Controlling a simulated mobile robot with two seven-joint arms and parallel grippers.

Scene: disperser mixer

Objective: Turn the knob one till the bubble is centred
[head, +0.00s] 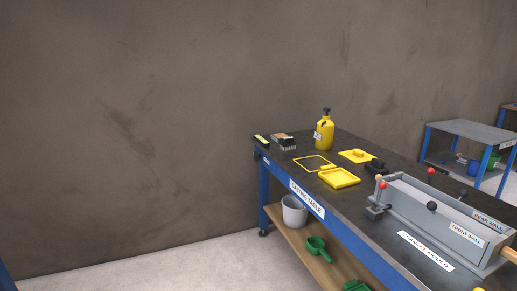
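A grey trough-like mould (440,215) labelled "FRONT WALL" and "REAR WALL" sits on the dark casting table (345,208) at the right. Small red and black ball knobs stand on it, among them a red knob (382,185) at its near left corner and a black knob (432,206) on the front wall. I cannot tell which knob is knob one. A small yellow-green item (262,139) lies at the table's far left corner, too small to identify. No bubble can be made out. Neither of my grippers is in view.
A yellow pump bottle (325,130), a yellow tray (338,178), a yellow frame (314,163) and a yellow float (356,156) are on the table. A white bucket (294,211) and a green scoop (318,248) are on the lower shelf. The floor (165,268) at left is clear.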

